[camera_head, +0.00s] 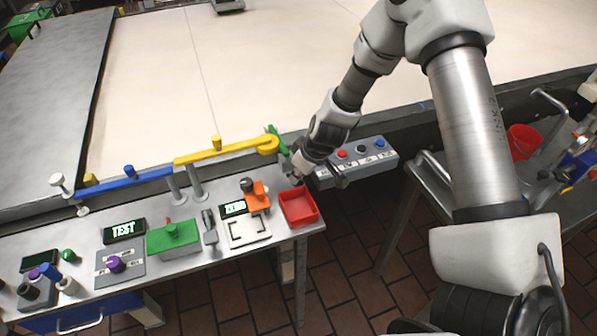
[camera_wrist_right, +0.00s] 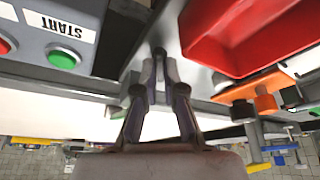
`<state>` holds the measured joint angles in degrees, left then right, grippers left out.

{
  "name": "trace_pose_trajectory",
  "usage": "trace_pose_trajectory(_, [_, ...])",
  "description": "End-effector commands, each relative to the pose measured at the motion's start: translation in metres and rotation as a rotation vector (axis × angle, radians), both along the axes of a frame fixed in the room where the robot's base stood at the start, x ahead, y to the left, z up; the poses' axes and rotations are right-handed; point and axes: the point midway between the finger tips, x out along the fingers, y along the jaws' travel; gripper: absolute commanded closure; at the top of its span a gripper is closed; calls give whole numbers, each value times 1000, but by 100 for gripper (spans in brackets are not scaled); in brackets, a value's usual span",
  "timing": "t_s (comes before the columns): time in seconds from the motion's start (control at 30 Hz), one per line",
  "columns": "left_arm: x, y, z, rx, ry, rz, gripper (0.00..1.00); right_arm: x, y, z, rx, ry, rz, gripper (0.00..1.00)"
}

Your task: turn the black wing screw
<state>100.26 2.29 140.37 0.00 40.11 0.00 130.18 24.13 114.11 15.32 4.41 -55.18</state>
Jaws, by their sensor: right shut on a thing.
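My right gripper (camera_head: 294,177) reaches down to the table's right end, between the red tray and the grey button box. In the right wrist view its fingers (camera_wrist_right: 160,62) come together at the tips on a small dark piece, which I take to be the black wing screw (camera_wrist_right: 159,51). The fingers cover most of it, so its wings and angle cannot be made out. In the head view the screw is hidden behind the gripper. My left gripper is not in view.
The red tray (camera_head: 314,218) is close beside the gripper. The button box (camera_head: 372,156) is just right of it. An orange block (camera_head: 257,197) with a black knob (camera_head: 246,184) stands left of the tray. A yellow bar (camera_head: 215,151) and green handle (camera_head: 278,139) line the back.

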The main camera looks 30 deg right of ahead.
Motion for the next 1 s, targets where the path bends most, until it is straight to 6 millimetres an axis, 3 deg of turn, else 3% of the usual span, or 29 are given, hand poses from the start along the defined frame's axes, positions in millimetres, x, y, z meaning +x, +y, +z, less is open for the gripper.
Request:
trace_pose_trajectory(0.5, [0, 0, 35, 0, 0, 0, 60, -2, 5, 1, 0, 6, -427, 100])
trace_pose_trajectory(1.0, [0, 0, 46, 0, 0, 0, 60, -2, 6, -2, 1, 5, -572, 100])
